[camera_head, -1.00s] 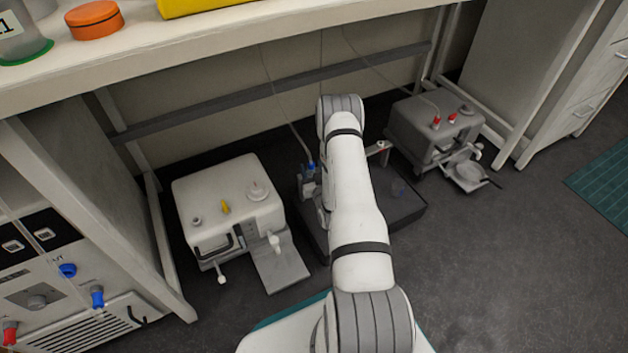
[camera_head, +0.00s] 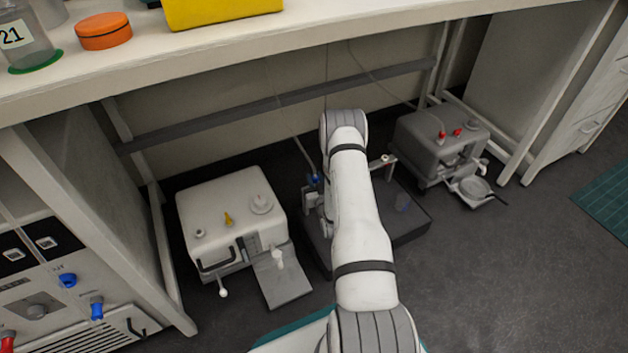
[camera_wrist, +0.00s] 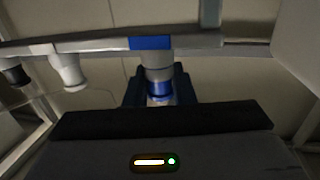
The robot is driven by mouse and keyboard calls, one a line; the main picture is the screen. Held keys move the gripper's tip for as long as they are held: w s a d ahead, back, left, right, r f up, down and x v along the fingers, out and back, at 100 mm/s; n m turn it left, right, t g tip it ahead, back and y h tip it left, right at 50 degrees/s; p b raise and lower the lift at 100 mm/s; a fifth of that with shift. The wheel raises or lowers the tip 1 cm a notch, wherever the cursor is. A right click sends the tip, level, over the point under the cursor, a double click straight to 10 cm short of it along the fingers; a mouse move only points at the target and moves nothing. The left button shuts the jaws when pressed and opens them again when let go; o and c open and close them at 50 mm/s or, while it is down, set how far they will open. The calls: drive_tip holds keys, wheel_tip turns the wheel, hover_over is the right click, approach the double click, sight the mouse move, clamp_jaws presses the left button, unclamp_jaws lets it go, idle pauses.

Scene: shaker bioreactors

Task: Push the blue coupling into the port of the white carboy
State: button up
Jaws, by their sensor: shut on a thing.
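The white carboy (camera_head: 222,209) stands on the floor under the bench, left of my arm. Its top carries a yellow fitting (camera_head: 228,218), a round cap and a small round fitting; I cannot tell which is the port. The blue coupling (camera_head: 315,180), with a thin line rising from it, is right of the carboy and apart from it. In the wrist view the coupling (camera_wrist: 159,90) is a grey body with a blue band between dark fingers. My gripper (camera_wrist: 160,76) is shut on it, at a rail with a blue mark. My arm partly hides the gripper in the head view.
The rail (camera_wrist: 100,45) also holds a white and a black fitting at left. A dark low platform (camera_head: 408,226) lies under my arm. A grey carboy (camera_head: 425,145) with red fittings stands at right. The bench top (camera_head: 330,32) overhangs, with its legs on both sides.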

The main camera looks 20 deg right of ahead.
sight(316, 177)
clamp_jaws()
drive_tip(key=shift+r, duration=0.15)
drive_tip(key=shift+r+p, duration=0.4)
drive_tip(key=shift+r, duration=0.15)
drive_tip(key=shift+r, duration=0.2)
drive_tip(key=shift+r+p, duration=0.4)
drive_tip(key=shift+r, duration=0.1)
drive_tip(key=shift+r+p, duration=0.95)
drive_tip(key=shift+r, duration=0.6)
drive_tip(key=shift+s+d+f, duration=0.1)
drive_tip(key=shift+d, duration=0.05)
